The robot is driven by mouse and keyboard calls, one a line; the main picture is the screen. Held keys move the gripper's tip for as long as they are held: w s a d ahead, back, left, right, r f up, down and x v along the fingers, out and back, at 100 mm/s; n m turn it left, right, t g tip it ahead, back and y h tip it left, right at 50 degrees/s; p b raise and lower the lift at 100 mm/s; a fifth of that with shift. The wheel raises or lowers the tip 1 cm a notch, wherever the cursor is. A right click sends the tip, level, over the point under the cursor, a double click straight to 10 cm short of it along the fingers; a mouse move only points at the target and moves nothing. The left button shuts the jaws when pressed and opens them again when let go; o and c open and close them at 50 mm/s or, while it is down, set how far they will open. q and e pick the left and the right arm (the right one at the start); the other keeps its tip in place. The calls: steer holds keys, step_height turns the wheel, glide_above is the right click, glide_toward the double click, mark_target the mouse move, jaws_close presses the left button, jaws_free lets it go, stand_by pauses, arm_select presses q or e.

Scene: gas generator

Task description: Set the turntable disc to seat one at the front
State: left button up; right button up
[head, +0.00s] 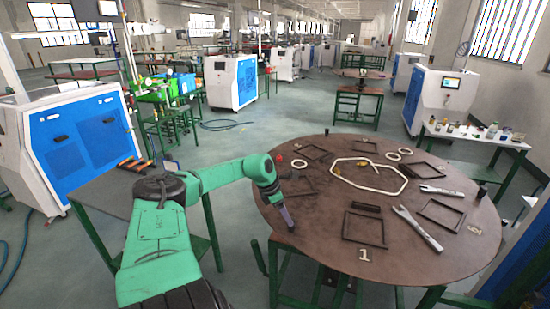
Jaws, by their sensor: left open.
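The turntable disc (320,215) is a large round brown top on a green frame. A pale numeral 1 (364,254) lies near its front edge, a little left of the middle of that edge. Another pale numeral (474,229) sits at the right front edge; I cannot read it surely. Dark square frames, such as the front one (365,229), mark places around the disc. My left gripper (289,222) points down at the disc's left front rim, open with nothing seen in it. Whether it touches the disc I cannot tell. My right gripper is out of view.
Two wrenches (418,230) lie on the disc's right side. A black cylinder (482,191) stands at the right edge. A dark table (110,205) is at left; open floor lies behind.

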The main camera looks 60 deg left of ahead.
arm_select(q)
steer(key=shift+s+r+p, duration=0.2)
steer(key=shift+r+p, duration=0.2)
steer(key=shift+r, duration=0.3)
steer(key=d+p+v, duration=0.1)
steer(key=v, duration=0.6)
steer(key=shift+s+a+r, duration=0.25)
steer(key=shift+a+r, duration=0.15)
steer(key=shift+a, duration=0.15)
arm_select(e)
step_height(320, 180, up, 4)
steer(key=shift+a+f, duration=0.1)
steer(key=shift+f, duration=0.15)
arm_select(q)
steer(key=shift+w, duration=0.1)
